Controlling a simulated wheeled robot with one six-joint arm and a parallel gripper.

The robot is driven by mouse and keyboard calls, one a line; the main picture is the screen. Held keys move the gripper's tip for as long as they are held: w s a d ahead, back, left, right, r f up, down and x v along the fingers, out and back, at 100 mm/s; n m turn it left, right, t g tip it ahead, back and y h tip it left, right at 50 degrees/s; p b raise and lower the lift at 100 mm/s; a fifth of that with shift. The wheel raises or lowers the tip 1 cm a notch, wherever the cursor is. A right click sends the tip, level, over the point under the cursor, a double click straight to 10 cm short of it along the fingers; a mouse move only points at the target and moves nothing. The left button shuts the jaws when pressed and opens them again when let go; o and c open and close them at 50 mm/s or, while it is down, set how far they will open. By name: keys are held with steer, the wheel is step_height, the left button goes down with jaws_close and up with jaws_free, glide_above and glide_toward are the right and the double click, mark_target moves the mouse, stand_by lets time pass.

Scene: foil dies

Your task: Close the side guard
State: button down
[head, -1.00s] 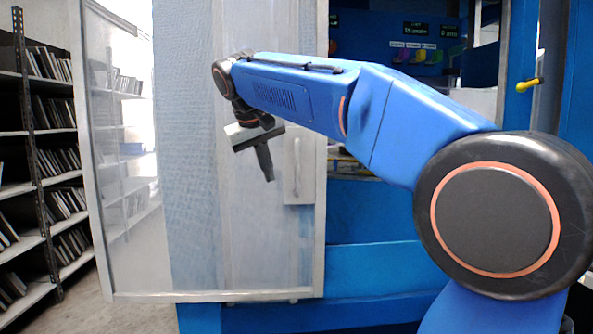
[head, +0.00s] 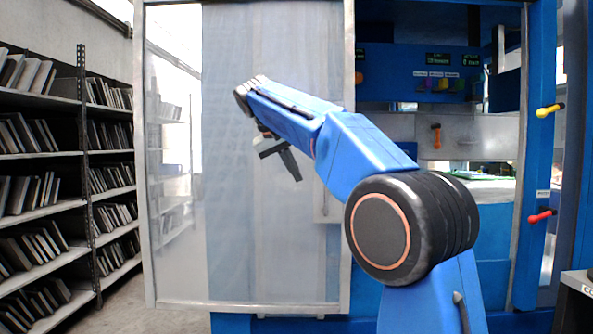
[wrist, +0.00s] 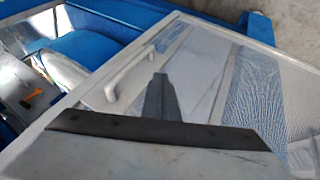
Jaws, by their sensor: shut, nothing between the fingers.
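The side guard (head: 228,285) is a clear panel in a pale metal frame. In the head view it stands left of the machine's opening, which is uncovered. Its handle plate (head: 326,206) is near the right frame edge, partly hidden by my arm. The wrist view shows the white bar handle (wrist: 130,74) on the panel (wrist: 205,85). My gripper (head: 296,176) is shut and empty, in front of the panel and left of the handle in the head view. In the wrist view its fingers (wrist: 160,90) appear beside the handle, apart from it.
Shelves of dark plates (head: 110,175) stand at the left. The blue machine (head: 535,150) at the right has a yellow knob (head: 548,110) and a red knob (head: 541,216) on its post. An orange-handled tool (head: 436,135) hangs inside. A dark cabinet (head: 577,300) is at lower right.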

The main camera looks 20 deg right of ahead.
mark_target(317, 187)
steer(key=shift+w+d+f, duration=0.2)
steer(key=shift+d+f, duration=0.65)
steer(key=shift+d, duration=0.35)
steer(key=shift+w+d+f, duration=0.25)
steer(key=shift+d+f, duration=0.6)
steer(key=shift+d, duration=0.4)
steer(key=shift+w+d+f, duration=0.2)
steer(key=shift+d+f, duration=0.65)
steer(key=shift+d, duration=0.35)
steer(key=s+d, duration=0.7)
steer(key=d, duration=1.4)
steer(key=s+d, duration=0.8)
steer(key=d, duration=1.3)
steer(key=s+d, duration=0.7)
steer(key=d, duration=1.3)
steer(key=shift+s+d, duration=0.4)
